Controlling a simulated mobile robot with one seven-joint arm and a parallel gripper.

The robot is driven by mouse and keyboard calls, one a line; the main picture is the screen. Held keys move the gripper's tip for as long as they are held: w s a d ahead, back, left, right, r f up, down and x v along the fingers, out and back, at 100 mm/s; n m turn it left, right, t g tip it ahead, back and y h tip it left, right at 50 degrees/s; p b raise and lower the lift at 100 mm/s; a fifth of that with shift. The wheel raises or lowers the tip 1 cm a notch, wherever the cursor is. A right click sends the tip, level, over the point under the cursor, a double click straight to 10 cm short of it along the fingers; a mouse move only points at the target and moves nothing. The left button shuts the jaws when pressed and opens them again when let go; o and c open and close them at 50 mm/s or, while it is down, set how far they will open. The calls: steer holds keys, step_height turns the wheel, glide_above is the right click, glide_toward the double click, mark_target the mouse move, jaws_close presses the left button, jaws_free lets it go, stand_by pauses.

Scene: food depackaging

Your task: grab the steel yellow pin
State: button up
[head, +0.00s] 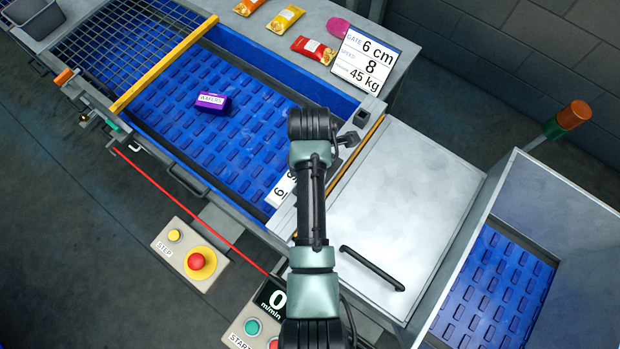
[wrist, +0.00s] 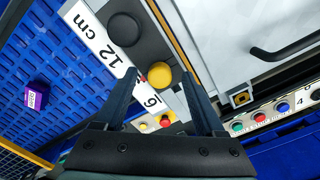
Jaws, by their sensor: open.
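In the wrist view, a round yellow cap (wrist: 159,76) shows between the two fingertips of my gripper (wrist: 159,80). It looks like the top of the yellow pin; its steel part is not visible. My gripper is open, with one finger on each side of the cap in the picture. I cannot tell how far above the cap the fingertips are, or whether they touch it. A similar dark round cap (wrist: 124,28) is beside it, farther from my gripper. In the head view my arm hides the yellow cap and the fingers.
White number plates, one reading 12 cm (wrist: 98,40), lie beside the caps. A purple wafers box (head: 212,103) sits on the blue belt (head: 165,105). A lid with a black handle (head: 371,268) is to the right. Button panels (head: 188,255) stand in front.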

steer(key=shift+f, duration=0.2)
jaws_close()
steer(key=shift+r, duration=0.1)
